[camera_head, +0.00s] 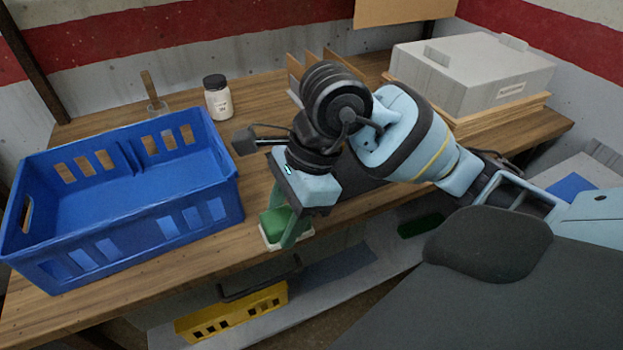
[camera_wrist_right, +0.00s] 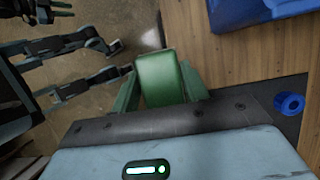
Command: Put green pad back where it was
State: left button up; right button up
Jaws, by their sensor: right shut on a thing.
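The green pad (camera_head: 274,222) is between the fingers of my right gripper (camera_head: 289,234) in the head view, at the table's front edge. A pale rim shows below it; I cannot tell whether it touches the table. In the right wrist view the pad (camera_wrist_right: 161,78) is a rounded green block, and the green fingers of my right gripper (camera_wrist_right: 160,93) are shut on its two sides. My left arm seems to show as grey-blue links at the left of the wrist view; its jaw state is unclear. It is not in the head view.
A blue crate (camera_head: 140,256) stands left of the gripper on the wooden table (camera_head: 75,308). A white jar (camera_head: 219,103) stands behind it. A grey box (camera_head: 475,79) lies on boards at the back right. A yellow crate (camera_head: 230,313) is on the lower shelf.

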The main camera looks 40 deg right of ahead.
jog(key=w+d, duration=0.2)
jog(key=d, duration=0.1)
jog(key=w+d, duration=0.2)
jog(key=d, duration=0.2)
jog(key=w+d+f, duration=0.1)
jog(key=w+d, duration=0.2)
jog(key=shift+d+f+p, duration=0.1)
jog(key=shift+d+p, duration=0.2)
jog(key=shift+d, duration=0.05)
jog(key=shift+d+f, duration=0.1)
jog(key=shift+f, duration=1.7)
jog(key=shift+f, duration=0.15)
jog(key=o, duration=1)
jog(key=shift+c, duration=0.2)
jog(key=v, duration=1.2)
